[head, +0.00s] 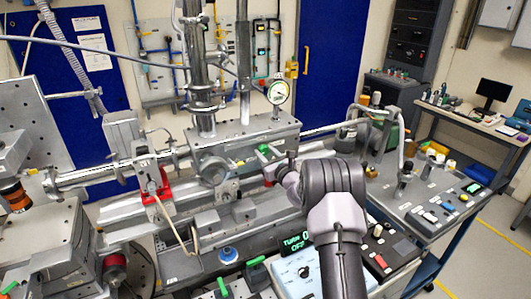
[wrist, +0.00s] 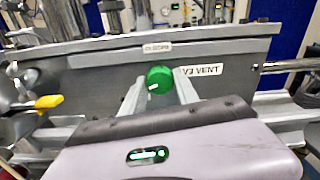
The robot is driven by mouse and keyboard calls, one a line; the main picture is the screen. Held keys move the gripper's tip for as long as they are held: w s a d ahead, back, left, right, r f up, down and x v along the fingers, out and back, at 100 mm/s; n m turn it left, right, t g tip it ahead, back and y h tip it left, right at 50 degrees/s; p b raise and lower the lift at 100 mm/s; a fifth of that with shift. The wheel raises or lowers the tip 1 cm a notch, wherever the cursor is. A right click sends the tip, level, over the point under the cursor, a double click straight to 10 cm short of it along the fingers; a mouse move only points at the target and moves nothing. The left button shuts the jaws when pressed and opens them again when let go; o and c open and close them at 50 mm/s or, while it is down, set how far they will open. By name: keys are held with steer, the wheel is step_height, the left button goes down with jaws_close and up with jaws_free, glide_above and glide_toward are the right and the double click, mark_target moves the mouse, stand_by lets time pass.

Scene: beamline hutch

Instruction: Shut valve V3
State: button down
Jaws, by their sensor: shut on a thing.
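Valve V3's round green knob (wrist: 159,78) is on the grey front of the beamline block, left of a label reading "V3 VENT" (wrist: 201,70). A pale mark shows on the knob's lower left. My gripper (wrist: 160,88) is shut on the knob, one finger on each side. A small plate (wrist: 157,48) above it has lettering too blurred to read surely. In the head view my gripper (head: 272,162) reaches the block's front below the round gauge (head: 277,92); the knob's grip is hard to make out there.
A yellow lever (wrist: 48,102) stands left of my gripper. Below and left of my arm are green-handled fittings (head: 256,261) and a box with a lit display (head: 297,243). A bench with controls (head: 425,205) stands to the right.

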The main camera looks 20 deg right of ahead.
steer(key=m+p, duration=0.2)
steer(key=m, duration=0.3)
steer(key=shift+r+m, duration=0.1)
steer(key=shift+m, duration=0.2)
steer(key=m+p, duration=0.2)
steer(key=m, duration=0.3)
steer(key=shift+a, duration=0.1)
steer(key=m+p, duration=0.2)
steer(key=m, duration=0.3)
steer(key=shift+m, duration=0.4)
steer(key=m+p, duration=0.1)
steer(key=m, duration=0.4)
steer(key=shift+p, duration=0.35)
steer(key=shift+m, duration=0.3)
steer(key=c, duration=0.9)
jaws_free()
steer(key=shift+c, duration=0.2)
steer(key=shift+s, duration=0.1)
